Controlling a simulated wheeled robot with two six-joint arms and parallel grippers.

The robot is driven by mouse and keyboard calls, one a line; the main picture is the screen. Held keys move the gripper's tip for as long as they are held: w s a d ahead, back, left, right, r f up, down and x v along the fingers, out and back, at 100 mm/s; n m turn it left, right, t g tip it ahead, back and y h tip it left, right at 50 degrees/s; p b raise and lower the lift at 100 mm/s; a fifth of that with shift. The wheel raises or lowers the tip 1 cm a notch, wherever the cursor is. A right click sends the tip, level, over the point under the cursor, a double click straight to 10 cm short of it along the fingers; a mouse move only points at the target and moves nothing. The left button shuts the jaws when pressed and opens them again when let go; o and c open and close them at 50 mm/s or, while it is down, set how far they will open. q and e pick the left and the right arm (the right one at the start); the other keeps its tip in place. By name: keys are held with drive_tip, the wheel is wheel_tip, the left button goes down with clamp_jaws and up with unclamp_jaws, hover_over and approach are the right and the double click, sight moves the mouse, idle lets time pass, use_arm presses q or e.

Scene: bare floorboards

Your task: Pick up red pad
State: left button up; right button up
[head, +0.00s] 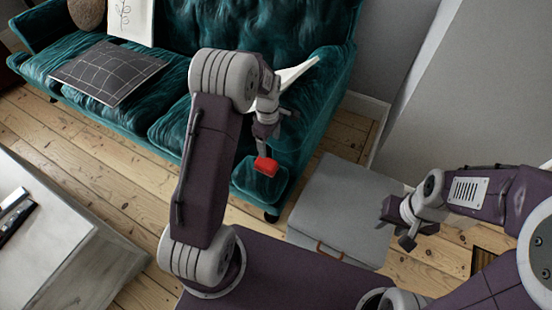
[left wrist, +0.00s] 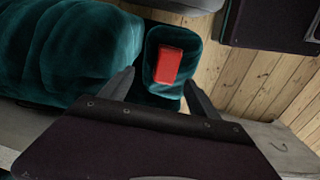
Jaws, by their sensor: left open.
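The red pad (head: 265,166) is a small red block lying on the front end of the teal sofa's right arm. In the left wrist view the red pad (left wrist: 168,64) shows ahead of the fingertips, between the lines of the two fingers. My left gripper (head: 263,146) is just above the pad in the head view, and part of it hides behind my arm. In the left wrist view the left gripper (left wrist: 158,88) is open with nothing between its fingers. My right gripper (head: 398,226) is off to the right, away from the pad; its jaw gap is unclear.
The teal sofa (head: 185,128) holds a dark grid-patterned panel (head: 107,72), a white picture (head: 131,18) and a white object (head: 298,72). A grey box (head: 335,200) with a brown handle stands right of the sofa arm. A pale table (head: 50,245) is at lower left.

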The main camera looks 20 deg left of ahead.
sight(266, 162)
use_arm(q)
drive_tip(key=shift+s+a+f, duration=0.1)
drive_tip(key=shift+s+f, duration=0.2)
drive_tip(key=shift+f, duration=0.25)
drive_tip(key=shift+s+a+f, duration=0.1)
drive_tip(key=shift+s+f, duration=0.2)
drive_tip(key=shift+f, duration=0.2)
drive_tip(key=shift+s+a+r, duration=0.1)
drive_tip(key=shift+s+a, duration=0.05)
drive_tip(key=shift+s, duration=0.2)
drive_tip(key=shift+w+f+b, duration=0.1)
drive_tip(key=shift+f+b, duration=0.2)
drive_tip(key=shift+b, duration=0.05)
wheel_tip(266, 162, down, 4)
drive_tip(key=shift+r+b, duration=0.2)
drive_tip(key=shift+b, duration=0.8)
drive_tip(key=f+b, duration=0.1)
drive_tip(key=f, duration=0.1)
drive_tip(key=f+b, duration=0.2)
drive_tip(key=f, duration=0.1)
drive_tip(key=shift+w+a+f, duration=0.1)
drive_tip(key=shift+w+a, duration=0.1)
use_arm(e)
wheel_tip(266, 162, down, 6)
drive_tip(key=shift+s+a, duration=0.15)
drive_tip(key=shift+s, duration=0.3)
